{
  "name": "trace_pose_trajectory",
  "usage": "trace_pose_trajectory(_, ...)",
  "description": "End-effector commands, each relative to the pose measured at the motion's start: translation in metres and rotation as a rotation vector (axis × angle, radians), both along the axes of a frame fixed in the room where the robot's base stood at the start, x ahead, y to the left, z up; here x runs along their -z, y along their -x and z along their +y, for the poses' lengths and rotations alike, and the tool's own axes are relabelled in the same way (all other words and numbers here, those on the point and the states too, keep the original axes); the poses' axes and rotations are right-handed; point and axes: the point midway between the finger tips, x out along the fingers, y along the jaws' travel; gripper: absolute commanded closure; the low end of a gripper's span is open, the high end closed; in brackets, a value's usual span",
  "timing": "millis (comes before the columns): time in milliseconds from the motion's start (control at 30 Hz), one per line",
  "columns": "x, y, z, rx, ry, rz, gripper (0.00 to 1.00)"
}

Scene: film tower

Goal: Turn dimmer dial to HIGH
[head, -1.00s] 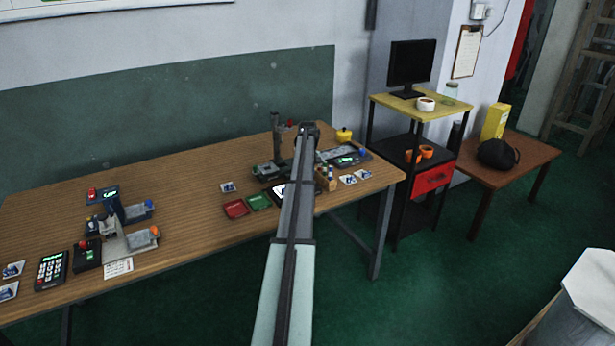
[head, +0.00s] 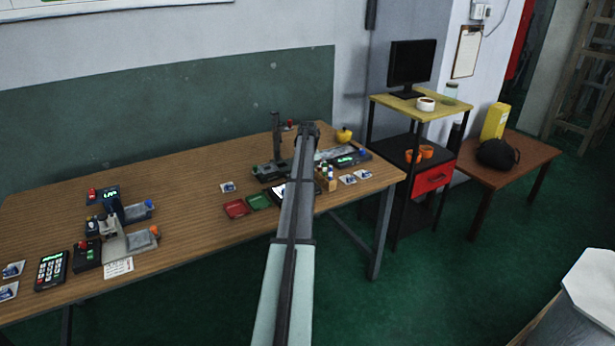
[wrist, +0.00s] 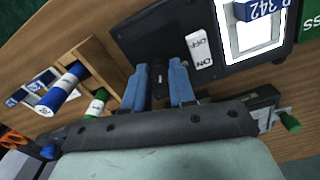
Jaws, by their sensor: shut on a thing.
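In the wrist view my gripper (wrist: 158,74) has its two blue fingers on either side of a small dark knob (wrist: 159,88) at the edge of a black light box (wrist: 135,32). The fingers are shut on this knob, which is mostly hidden between them. The box has a white OFF/ON label (wrist: 199,52) and a bright lit panel (wrist: 258,40) with a blue piece marked 342 over it. No HIGH mark is readable, so the dial's setting cannot be told. In the head view my arm hides the gripper and knob; part of the lit panel (head: 279,190) shows left of the arm.
A wooden rack (wrist: 88,62) with blue and green capped vials stands close left of the fingers in the wrist view. A green tray (head: 259,201) and a red tray (head: 236,208) lie left of my arm. A dark post (head: 276,140) stands behind. The table's middle is clear.

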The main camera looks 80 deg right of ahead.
Motion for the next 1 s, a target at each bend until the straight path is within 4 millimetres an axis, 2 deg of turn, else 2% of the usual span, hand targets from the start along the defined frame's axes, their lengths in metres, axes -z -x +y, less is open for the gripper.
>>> trace_pose_trajectory(500,-0.0002,0.0,-0.0001,0.452,0.0,0.0,1.0)
trace_pose_trajectory(700,-0.0002,0.0,-0.0001,0.568,0.0,0.0,1.0)
trace_pose_trajectory(1000,-0.0002,0.0,-0.0001,0.654,0.0,0.0,1.0)
